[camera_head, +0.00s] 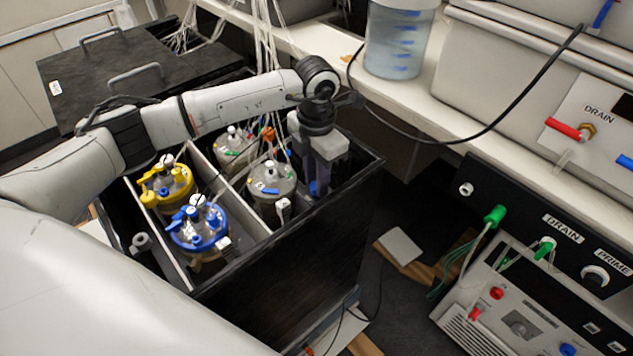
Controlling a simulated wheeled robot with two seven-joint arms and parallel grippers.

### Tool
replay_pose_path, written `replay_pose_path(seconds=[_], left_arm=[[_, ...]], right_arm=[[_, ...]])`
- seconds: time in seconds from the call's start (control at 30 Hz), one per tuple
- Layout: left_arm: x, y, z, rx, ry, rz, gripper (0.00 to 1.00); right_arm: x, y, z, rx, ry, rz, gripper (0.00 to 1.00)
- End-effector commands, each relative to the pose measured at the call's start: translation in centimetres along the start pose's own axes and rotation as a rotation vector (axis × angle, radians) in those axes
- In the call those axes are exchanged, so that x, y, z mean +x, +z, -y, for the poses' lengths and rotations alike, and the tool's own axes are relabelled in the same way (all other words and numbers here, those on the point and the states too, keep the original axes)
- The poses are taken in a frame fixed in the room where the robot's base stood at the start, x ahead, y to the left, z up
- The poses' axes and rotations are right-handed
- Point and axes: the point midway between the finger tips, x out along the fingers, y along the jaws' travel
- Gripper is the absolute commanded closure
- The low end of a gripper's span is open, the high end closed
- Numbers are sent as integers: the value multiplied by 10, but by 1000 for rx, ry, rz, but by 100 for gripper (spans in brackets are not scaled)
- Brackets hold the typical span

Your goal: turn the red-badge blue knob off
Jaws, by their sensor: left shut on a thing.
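My left gripper (318,178) reaches in from the left and points down inside the right part of the black box (290,285). It is shut on a small blue piece, which I take for the blue knob (316,188). Only a bit of blue shows at the fingertips, and the fingers hide the rest. I cannot make out a red badge on it, nor which way the knob is turned. My right gripper is not in view.
Beside the gripper stand a grey-lidded vessel (271,181), a blue-topped vessel (197,228) and a yellow-topped vessel (166,184). Thin walls divide the box. White tubes hang behind the gripper. A control panel (520,315) stands at the right.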

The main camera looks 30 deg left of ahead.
Motion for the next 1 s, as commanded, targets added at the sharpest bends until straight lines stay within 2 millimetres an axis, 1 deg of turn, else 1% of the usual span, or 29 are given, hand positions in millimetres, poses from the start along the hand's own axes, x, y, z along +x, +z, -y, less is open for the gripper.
replay_pose_path(seconds=[0.03, 0.17, 0.37, 0.67, 0.87, 1.0], left_arm=[[1, 1, -1, 44, 2, 3, 100], [1, 1, -1, 166, 2, 3, 100], [1, 1, -1, 355, 3, 3, 100], [1, 1, -1, 641, 2, 5, 100], [0, 1, -1, 830, 3, 5, 100], [0, 1, -1, 963, 3, 5, 100]], right_arm=[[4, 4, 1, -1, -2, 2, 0], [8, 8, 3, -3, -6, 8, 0], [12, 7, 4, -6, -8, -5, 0], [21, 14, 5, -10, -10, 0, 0], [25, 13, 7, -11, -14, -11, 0], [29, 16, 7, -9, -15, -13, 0]])
